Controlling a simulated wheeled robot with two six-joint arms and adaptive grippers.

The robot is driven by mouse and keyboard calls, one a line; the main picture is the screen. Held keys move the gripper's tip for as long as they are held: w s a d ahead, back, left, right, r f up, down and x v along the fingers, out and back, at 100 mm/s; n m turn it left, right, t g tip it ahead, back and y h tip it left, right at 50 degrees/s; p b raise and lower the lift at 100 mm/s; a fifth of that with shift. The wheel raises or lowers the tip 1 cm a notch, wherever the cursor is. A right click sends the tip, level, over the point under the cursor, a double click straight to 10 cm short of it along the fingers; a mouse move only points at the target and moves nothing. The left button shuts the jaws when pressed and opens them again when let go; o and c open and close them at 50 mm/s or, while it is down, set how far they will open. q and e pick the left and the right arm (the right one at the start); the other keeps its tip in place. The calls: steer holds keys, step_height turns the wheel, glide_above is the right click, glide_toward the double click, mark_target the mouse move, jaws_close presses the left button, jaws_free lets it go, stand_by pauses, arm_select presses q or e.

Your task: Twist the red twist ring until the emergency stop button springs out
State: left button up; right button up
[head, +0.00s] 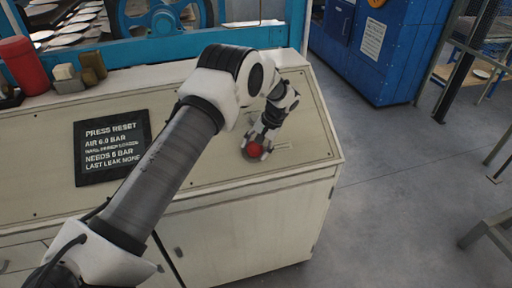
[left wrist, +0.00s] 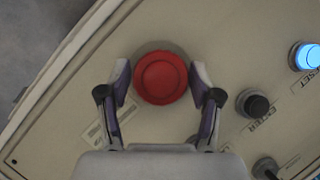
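The emergency stop button, with its red twist ring (left wrist: 161,78), is a round red cap on a grey base on the cream console. In the head view the red cap (head: 254,150) shows near the console's right end, between the fingers. My left gripper (left wrist: 160,80) is above it, with one finger on each side of the cap. Gaps show between both fingers and the red cap, so the gripper is open. In the head view my left gripper (head: 256,152) points down at the button. My right gripper is not in view.
The console top (head: 215,165) carries a dark sign (head: 111,146). In the left wrist view a black button (left wrist: 256,104) and a lit blue button (left wrist: 306,57) sit right of the red one. A red cylinder (head: 22,66) stands at the far left. Open floor lies right.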

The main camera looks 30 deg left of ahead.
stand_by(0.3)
arm_select(q)
steer(key=v, duration=1.2)
steer(key=shift+w, duration=0.1)
